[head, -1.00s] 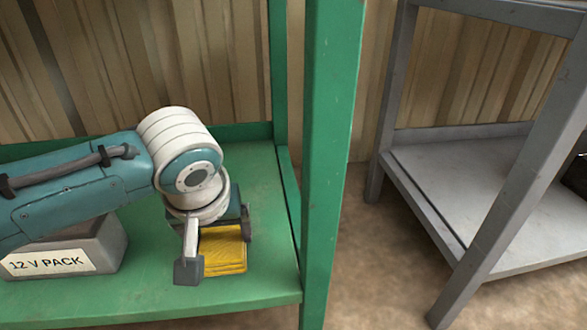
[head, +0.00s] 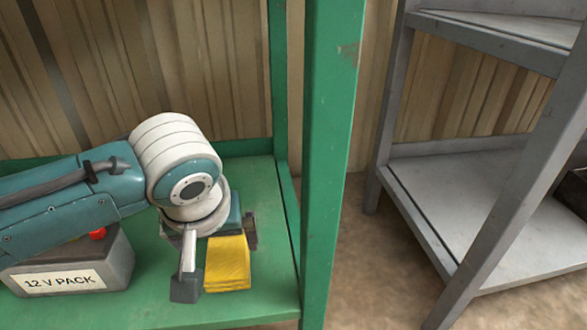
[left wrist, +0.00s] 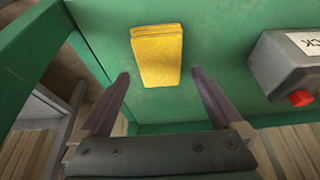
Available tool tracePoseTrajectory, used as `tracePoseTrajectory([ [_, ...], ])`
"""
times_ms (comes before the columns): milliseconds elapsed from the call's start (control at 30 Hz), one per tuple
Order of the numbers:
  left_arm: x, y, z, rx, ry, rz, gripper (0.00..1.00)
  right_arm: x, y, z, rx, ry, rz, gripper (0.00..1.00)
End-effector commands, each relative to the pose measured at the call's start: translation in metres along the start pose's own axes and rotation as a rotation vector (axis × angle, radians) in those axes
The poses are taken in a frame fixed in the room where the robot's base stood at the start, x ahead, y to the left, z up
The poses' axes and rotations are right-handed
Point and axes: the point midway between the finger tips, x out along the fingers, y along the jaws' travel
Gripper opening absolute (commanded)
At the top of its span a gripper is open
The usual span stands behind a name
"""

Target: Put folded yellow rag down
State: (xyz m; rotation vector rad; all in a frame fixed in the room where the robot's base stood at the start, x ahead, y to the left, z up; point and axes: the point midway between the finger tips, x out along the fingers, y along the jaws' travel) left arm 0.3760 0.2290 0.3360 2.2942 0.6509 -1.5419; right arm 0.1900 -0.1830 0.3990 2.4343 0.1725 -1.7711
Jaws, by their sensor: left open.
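The folded yellow rag (head: 228,265) lies flat on the green shelf (head: 270,200), near its front right corner. My left gripper (head: 218,264) is open above the rag, with one finger to each side of it in the head view. In the left wrist view the rag (left wrist: 157,55) lies on the green surface, mostly beyond the open fingertips (left wrist: 160,76), with clear gaps on both sides. Part of the rag's back end is hidden by the gripper in the head view. My right gripper is not in view.
A grey box marked "12 V PACK" (head: 75,265) with a red knob stands left of the rag, under my left arm. A green post (head: 330,150) rises just right of the shelf. A grey metal rack (head: 460,190) stands further right, across a floor gap.

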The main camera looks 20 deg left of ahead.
Motion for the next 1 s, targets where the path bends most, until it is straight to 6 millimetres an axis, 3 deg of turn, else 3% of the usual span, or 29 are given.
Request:
tracePoseTrajectory([
  [33, -0.022, 0.001, -0.004, 0.000, -0.001, 0.003, 1.00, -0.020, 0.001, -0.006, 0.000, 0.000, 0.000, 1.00],
  [200, -0.053, 0.000, -0.003, 0.000, -0.002, 0.002, 1.00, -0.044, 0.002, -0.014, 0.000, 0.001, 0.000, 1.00],
  [467, -0.075, 0.001, 0.005, 0.016, -0.009, 0.009, 1.00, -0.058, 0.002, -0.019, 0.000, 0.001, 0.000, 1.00],
  [567, -0.085, 0.006, 0.031, 0.104, -0.044, 0.058, 1.00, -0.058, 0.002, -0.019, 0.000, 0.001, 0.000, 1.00],
  [733, -0.123, -0.003, 0.089, 0.360, -0.093, 0.183, 1.00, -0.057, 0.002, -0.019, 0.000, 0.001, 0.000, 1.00],
  [833, -0.148, -0.022, 0.108, 0.493, -0.089, 0.219, 1.00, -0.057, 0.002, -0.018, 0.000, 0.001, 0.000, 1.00],
  [1000, -0.176, -0.051, 0.121, 0.642, -0.069, 0.221, 1.00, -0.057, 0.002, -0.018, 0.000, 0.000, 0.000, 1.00],
])
